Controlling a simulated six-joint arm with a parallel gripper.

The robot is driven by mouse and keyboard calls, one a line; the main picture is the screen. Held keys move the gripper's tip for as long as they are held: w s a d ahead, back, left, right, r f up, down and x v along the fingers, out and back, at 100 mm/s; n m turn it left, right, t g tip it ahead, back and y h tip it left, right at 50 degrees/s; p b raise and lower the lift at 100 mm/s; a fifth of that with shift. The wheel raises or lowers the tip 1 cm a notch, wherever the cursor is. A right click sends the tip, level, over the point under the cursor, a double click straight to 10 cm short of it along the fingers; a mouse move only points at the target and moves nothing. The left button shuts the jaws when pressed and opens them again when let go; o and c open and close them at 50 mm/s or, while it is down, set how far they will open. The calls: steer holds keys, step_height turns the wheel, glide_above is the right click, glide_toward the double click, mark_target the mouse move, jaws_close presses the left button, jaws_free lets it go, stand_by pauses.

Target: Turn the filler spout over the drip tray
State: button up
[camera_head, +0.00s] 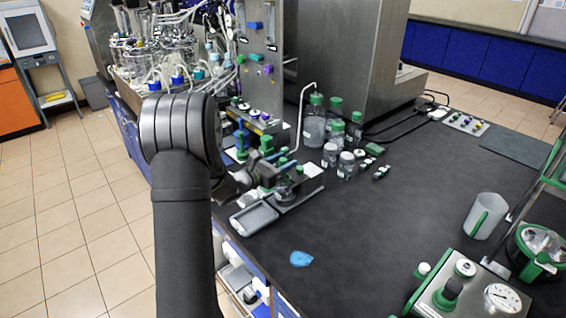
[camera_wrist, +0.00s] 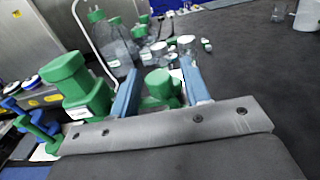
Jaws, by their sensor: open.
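A thin white pipe with a bent top, which looks like the filler spout (camera_head: 301,115), stands upright behind the green fittings at the bench's left edge. It also shows at the upper left in the wrist view (camera_wrist: 84,28). The grey drip tray (camera_head: 254,219) lies flat near the bench edge, in front of my gripper. My gripper (camera_head: 272,172) is low over the green fittings, partly hidden by my arm. In the wrist view its two blue fingers (camera_wrist: 158,80) are apart. A green knob (camera_wrist: 160,84) shows between them; I cannot tell whether they touch it.
A larger green cap (camera_wrist: 66,75) is left of the fingers. Green-capped bottles (camera_head: 314,125) and small jars (camera_head: 345,164) stand behind. A blue piece (camera_head: 301,259) lies on the bench. The bench middle (camera_head: 400,220) is clear.

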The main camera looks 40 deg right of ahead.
jaws_close()
steer(key=shift+a+g, duration=0.2)
steer(key=shift+g, duration=0.1)
steer(key=a+m+g, duration=0.1)
steer(key=g, duration=0.1)
steer(key=a+m+g+y, duration=0.1)
steer(key=m+g, duration=0.1)
steer(key=w+a+m+g, duration=0.1)
steer(key=m+g, duration=0.1)
steer(key=g, duration=0.1)
steer(key=shift+a+y, duration=0.2)
steer(key=shift+y, duration=0.2)
steer(key=shift+w+a+m+g+y, duration=0.35)
steer(key=shift+a+m+g+y, duration=0.1)
steer(key=shift+m+g+y, duration=0.6)
steer(key=shift+w+a+m+g+y, duration=0.45)
steer(key=shift+m+g+y, duration=0.35)
steer(key=shift+g, duration=0.4)
steer(key=shift+w+a+m+g+y, duration=0.3)
steer(key=shift+a+m+g+y, duration=0.2)
steer(key=shift+m+g+y, duration=0.55)
